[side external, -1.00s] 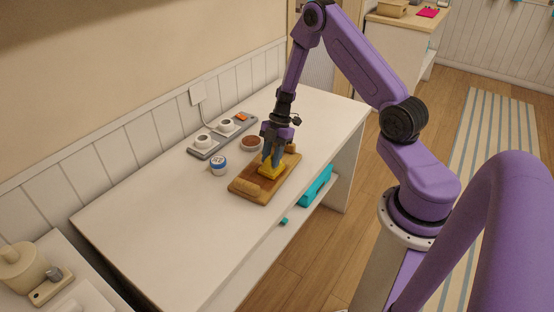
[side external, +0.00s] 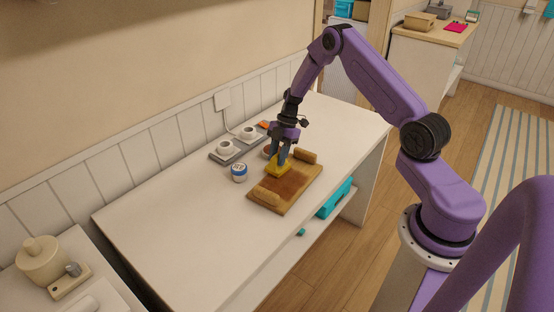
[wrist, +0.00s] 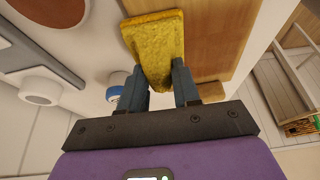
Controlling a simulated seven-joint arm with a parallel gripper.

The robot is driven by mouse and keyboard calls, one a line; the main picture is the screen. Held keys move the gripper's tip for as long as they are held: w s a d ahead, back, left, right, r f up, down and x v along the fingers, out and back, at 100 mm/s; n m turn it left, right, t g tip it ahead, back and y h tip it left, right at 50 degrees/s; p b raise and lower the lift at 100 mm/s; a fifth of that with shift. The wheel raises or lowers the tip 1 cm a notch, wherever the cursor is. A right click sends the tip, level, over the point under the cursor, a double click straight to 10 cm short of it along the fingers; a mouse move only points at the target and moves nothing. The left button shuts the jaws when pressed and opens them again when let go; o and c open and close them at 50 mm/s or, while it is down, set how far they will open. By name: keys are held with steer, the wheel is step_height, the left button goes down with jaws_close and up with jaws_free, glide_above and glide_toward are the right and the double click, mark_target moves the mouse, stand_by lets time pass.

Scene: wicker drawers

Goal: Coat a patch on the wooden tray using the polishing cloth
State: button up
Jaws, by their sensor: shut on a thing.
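The wooden tray (side external: 306,186) lies on the white counter, with a rounded wooden handle at each end. A darker brown patch shows on the middle of its surface. My gripper (side external: 282,161) is shut on the yellow polishing cloth (side external: 277,170) over the tray's back-left long edge. In the wrist view the cloth (wrist: 156,42) sticks out flat beyond the fingers (wrist: 160,85), overlapping the tray (wrist: 218,35). I cannot tell whether the cloth touches the tray.
A small jar with a blue label (side external: 239,173) stands just left of the tray. A grey stand with white cups (side external: 226,149) is behind it. The counter's left part is clear.

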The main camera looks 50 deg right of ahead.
steer(key=shift+s+d, duration=0.25)
steer(key=shift+d, duration=0.05)
steer(key=shift+s+d, duration=0.15)
steer(key=shift+s, duration=1.45)
steer(key=shift+s+d, duration=0.15)
steer(key=shift+s, duration=1.45)
steer(key=shift+s+d, duration=0.15)
steer(key=shift+s, duration=1.45)
steer(key=shift+w+d, duration=0.2)
steer(key=shift+d, duration=1.05)
steer(key=shift+w+a, duration=0.15)
steer(key=shift+w, duration=1.5)
steer(key=shift+w+a, duration=0.2)
steer(key=shift+w, duration=1.4)
steer(key=shift+w+a, duration=0.15)
steer(key=shift+w, duration=1.5)
steer(key=shift+w+r, duration=0.15)
steer(key=shift+r, duration=0.05)
step_height(320, 180, up, 8)
steer(key=shift+f, duration=0.15)
